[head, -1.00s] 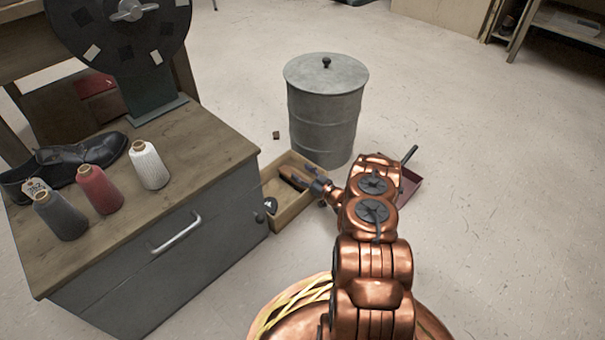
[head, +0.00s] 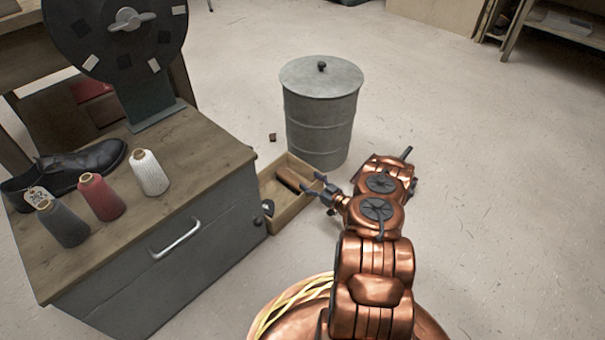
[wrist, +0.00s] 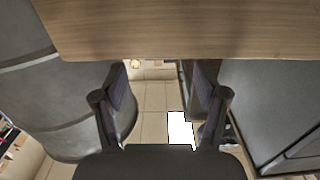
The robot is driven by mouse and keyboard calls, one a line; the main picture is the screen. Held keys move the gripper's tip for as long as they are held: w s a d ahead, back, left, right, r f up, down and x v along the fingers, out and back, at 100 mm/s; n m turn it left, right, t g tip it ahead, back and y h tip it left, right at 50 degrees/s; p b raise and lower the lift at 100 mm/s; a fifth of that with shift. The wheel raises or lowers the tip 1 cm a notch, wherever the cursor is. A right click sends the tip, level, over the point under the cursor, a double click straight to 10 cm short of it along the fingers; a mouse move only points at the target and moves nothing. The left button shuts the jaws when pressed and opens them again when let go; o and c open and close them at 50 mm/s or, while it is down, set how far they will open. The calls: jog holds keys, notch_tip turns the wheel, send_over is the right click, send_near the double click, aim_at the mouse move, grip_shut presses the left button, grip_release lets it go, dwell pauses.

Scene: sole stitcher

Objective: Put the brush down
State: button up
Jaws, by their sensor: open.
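A brown, elongated thing, which looks like the brush (head: 289,180), lies in the shallow wooden box (head: 288,214) on the floor. It rests near the box's far wall. My gripper (head: 325,189) is open and empty at the right wall of the box, just off the brush's right end. In the wrist view the two fingers (wrist: 160,104) stand apart with nothing between them. A broad wooden surface, probably the box wall (wrist: 180,28), fills the top of that view. The brush cannot be made out there.
A grey lidded drum (head: 322,125) stands behind the box. The grey cabinet (head: 150,262) with thread cones and a black shoe (head: 75,168) is on the left. Floor to the right is clear.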

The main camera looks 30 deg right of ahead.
jog(key=p+v, duration=0.2)
jog(key=v, duration=0.4)
jog(key=w+r+g+h, duration=0.3)
jog(key=w+r+g, duration=0.2)
jog(key=w+r, duration=0.75)
jog(key=s+a+r+m+g+h, duration=0.15)
jog(key=a+r+g, duration=0.25)
jog(key=a+r, duration=0.55)
jog(key=s+a+r+g, duration=0.3)
jog(key=s+a+r, duration=0.3)
jog(key=s, duration=0.9)
jog(key=s+a+r+g, duration=0.4)
jog(key=s+a+r, duration=0.2)
jog(key=s, duration=0.9)
jog(key=s+a+r+m+g, duration=0.1)
jog(key=s+a+r+g, duration=0.3)
jog(key=s+a, duration=0.5)
jog(key=s+r, duration=0.2)
jog(key=s, duration=0.4)
jog(key=shift+a, duration=0.35)
jog(key=shift+s+r+y, duration=0.1)
jog(key=shift+y, duration=0.15)
